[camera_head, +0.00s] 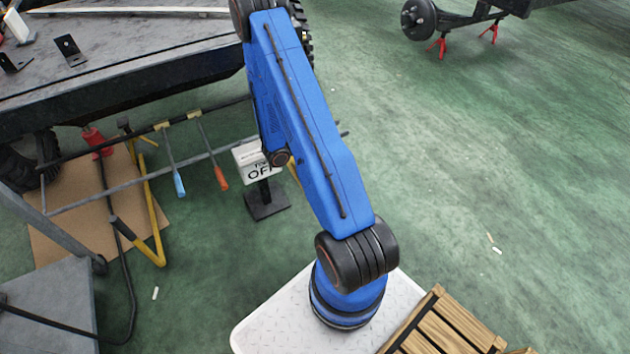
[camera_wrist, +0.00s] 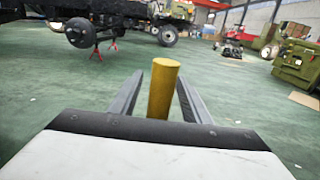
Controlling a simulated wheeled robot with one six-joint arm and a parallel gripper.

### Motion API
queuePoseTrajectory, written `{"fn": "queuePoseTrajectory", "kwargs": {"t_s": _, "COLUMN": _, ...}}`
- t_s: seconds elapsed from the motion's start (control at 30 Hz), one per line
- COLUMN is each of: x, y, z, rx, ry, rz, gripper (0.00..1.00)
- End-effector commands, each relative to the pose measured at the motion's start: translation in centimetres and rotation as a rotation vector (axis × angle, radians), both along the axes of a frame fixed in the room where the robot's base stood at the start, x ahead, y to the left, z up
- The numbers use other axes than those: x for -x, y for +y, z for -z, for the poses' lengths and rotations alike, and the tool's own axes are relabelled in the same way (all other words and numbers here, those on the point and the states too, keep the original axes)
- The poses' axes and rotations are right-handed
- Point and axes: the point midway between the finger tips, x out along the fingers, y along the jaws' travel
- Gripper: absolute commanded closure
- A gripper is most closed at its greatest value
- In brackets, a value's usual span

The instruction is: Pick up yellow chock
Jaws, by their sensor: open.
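In the wrist view, my gripper (camera_wrist: 160,79) is open, with its two grey fingers pointing away over the green floor. A yellow cylinder (camera_wrist: 163,92) shows upright between the fingers, with gaps on both sides. I cannot tell whether it is the yellow chock or a part of my gripper. In the head view, a small yellow sliver (camera_head: 293,173) shows beside my blue arm; the arm hides most of it, and its shape cannot be told. No clear chock shows elsewhere. My gripper is out of the head view.
A sign (camera_head: 258,162) on a black base stands behind my arm. Red stands (camera_head: 441,46) support an axle at upper right. Open green floor (camera_head: 480,150) fills the right.

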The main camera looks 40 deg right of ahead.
Motion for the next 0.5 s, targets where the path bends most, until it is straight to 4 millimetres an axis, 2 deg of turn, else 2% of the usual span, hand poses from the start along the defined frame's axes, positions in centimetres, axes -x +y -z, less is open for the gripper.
{"fn": "queuePoseTrajectory", "kwargs": {"t_s": 0.27, "x": 0.05, "y": -0.22, "z": 0.0, "rx": 0.0, "ry": 0.0, "rz": 0.0, "gripper": 0.57}}
{"fn": "queuePoseTrajectory", "kwargs": {"t_s": 0.43, "x": 0.05, "y": -0.21, "z": 0.0, "rx": 0.0, "ry": 0.0, "rz": 0.0, "gripper": 0.97}}
{"fn": "queuePoseTrajectory", "kwargs": {"t_s": 0.5, "x": 0.05, "y": -0.21, "z": 0.0, "rx": 0.0, "ry": 0.0, "rz": 0.0, "gripper": 1.0}}
